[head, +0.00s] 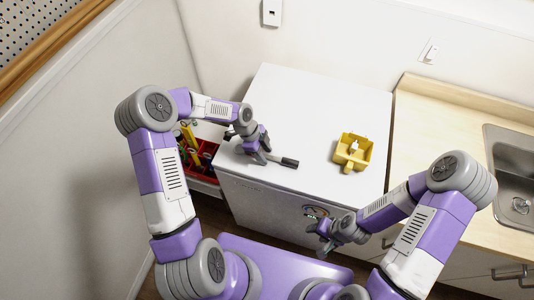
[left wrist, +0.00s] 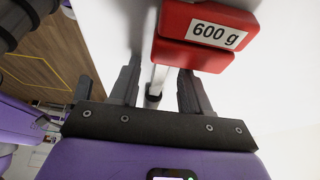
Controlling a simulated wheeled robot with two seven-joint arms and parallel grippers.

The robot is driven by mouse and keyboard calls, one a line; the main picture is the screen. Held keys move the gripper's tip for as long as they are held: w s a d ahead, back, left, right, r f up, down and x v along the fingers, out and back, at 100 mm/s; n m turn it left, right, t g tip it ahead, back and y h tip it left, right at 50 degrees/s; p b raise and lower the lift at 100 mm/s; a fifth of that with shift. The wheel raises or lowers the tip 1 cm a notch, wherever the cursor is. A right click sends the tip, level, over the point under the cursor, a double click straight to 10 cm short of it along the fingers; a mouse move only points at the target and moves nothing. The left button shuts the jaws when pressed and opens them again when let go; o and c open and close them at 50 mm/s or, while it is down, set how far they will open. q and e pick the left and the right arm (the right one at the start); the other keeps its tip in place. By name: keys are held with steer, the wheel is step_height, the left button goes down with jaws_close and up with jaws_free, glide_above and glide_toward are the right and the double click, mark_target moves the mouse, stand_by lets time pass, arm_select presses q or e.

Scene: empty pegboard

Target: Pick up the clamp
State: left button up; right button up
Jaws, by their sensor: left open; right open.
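Contact is not clear. My right gripper (head: 318,231) is open and empty in front of the appliance.
A yellow open box (head: 353,151) with small things stands on the right of the white top (head: 318,104). A red tray (head: 206,152) with several tools sits left of the appliance. A wooden counter with a sink (head: 512,165) is at right. The back of the white top is clear.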

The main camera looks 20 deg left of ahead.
arm_select(q)
jaws_close()
steer(key=shift+w+r, duration=0.1)
steer(key=shift+r, duration=0.05)
